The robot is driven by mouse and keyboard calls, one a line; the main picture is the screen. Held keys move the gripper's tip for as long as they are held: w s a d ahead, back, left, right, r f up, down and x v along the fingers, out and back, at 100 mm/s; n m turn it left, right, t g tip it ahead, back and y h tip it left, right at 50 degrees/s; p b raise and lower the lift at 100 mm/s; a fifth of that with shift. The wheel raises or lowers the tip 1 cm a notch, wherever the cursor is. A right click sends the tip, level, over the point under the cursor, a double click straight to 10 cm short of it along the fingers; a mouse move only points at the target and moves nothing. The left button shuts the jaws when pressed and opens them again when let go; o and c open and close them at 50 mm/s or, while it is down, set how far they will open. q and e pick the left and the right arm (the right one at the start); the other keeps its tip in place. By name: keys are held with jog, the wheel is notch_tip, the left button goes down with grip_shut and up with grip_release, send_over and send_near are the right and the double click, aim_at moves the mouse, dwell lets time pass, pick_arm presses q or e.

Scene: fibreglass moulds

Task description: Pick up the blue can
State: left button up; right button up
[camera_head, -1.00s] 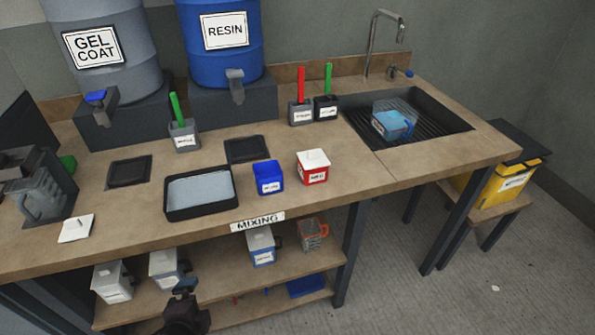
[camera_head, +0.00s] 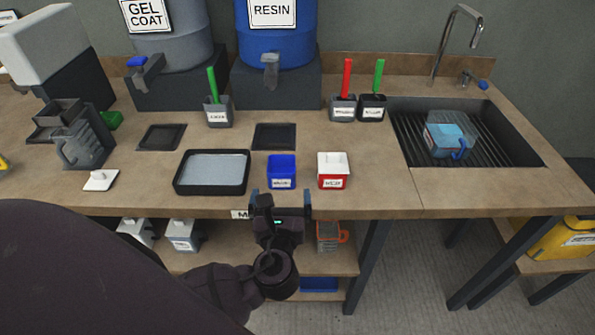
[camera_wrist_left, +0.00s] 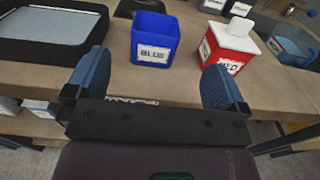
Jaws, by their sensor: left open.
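The blue can (camera_head: 282,172) is a small open-topped square container with a white label, upright on the worktop near its front edge. In the left wrist view the blue can (camera_wrist_left: 155,40) reads "BLUE" and stands ahead, between the lines of the two fingers. My left gripper (camera_head: 281,200) is open and empty, just in front of the worktop edge and short of the can. Its two blue finger pads show apart in the left wrist view (camera_wrist_left: 157,82). My right gripper is not in view.
A red can (camera_head: 333,172) with a white lid stands close to the right of the blue can. A black tray (camera_head: 212,191) of grey material lies to its left. A dark square pad (camera_head: 274,136) is behind. The sink (camera_head: 510,150) is at the right.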

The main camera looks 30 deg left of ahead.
pick_arm(q)
send_near(282, 156)
jog(key=shift+w+a+r, duration=0.15)
jog(key=shift+w+a, duration=0.15)
jog(key=shift+w, duration=0.55)
jog(key=shift+b+x, duration=0.35)
jog(key=shift+x, duration=2.3)
jog(key=shift+s+a, duration=0.15)
jog(key=c, duration=1.1)
